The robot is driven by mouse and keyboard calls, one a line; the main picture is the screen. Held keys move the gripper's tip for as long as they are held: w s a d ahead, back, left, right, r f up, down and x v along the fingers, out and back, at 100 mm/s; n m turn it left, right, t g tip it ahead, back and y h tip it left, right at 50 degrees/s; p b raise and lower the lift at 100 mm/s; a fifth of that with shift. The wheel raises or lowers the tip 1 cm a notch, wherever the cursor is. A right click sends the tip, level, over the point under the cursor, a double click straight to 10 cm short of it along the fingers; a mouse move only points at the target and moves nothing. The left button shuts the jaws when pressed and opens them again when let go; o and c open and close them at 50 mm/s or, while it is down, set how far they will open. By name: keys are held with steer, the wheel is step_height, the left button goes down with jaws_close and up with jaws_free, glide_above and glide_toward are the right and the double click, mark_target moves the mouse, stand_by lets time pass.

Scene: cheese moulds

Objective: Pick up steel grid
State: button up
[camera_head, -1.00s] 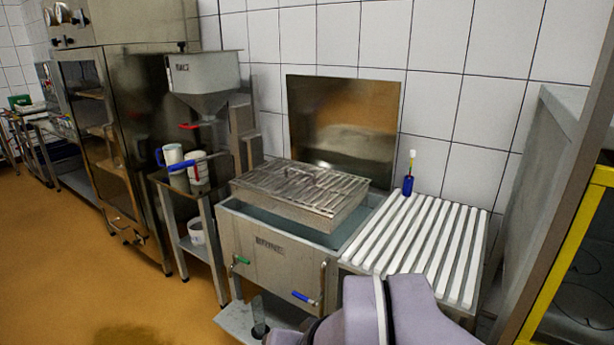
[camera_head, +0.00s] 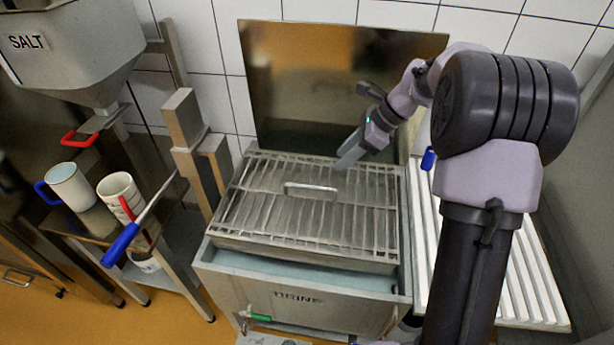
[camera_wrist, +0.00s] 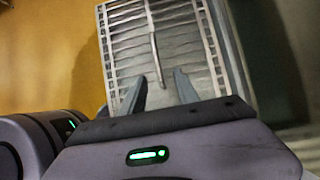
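The steel grid (camera_head: 262,209) is a barred rectangular rack with a raised bar handle (camera_head: 311,188) in its middle. It lies level over the brine tank (camera_head: 228,283). In the wrist view the grid (camera_wrist: 186,45) fills the upper middle, with its handle (camera_wrist: 153,38) running lengthwise. My gripper (camera_head: 342,164) is above the grid's back right part, up and right of the handle in the head view. In the wrist view the two fingers of my gripper (camera_wrist: 160,84) are apart, with the handle's near end just ahead between them. Nothing is held.
A steel splash panel (camera_head: 300,80) stands behind the tank. A white slatted rack (camera_head: 500,285) is at the right. At the left are a salt hopper (camera_head: 75,50), two mugs (camera_head: 70,187) and a blue-handled tool (camera_head: 122,244).

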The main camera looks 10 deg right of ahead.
steer(key=b, duration=0.3)
glide_toward(310, 187)
steer(key=f, duration=0.1)
steer(key=w+a+f, duration=0.1)
steer(key=f, duration=0.2)
steer(key=shift+w+a+f, duration=0.2)
steer(key=shift+f, duration=0.15)
steer(key=b+x, duration=0.1)
steer(key=x, duration=0.2)
steer(key=b+x, duration=0.2)
steer(key=x, duration=0.1)
steer(key=shift+a+r, duration=0.15)
steer(key=shift+a, duration=0.1)
steer(key=shift+r, duration=0.15)
jaws_close()
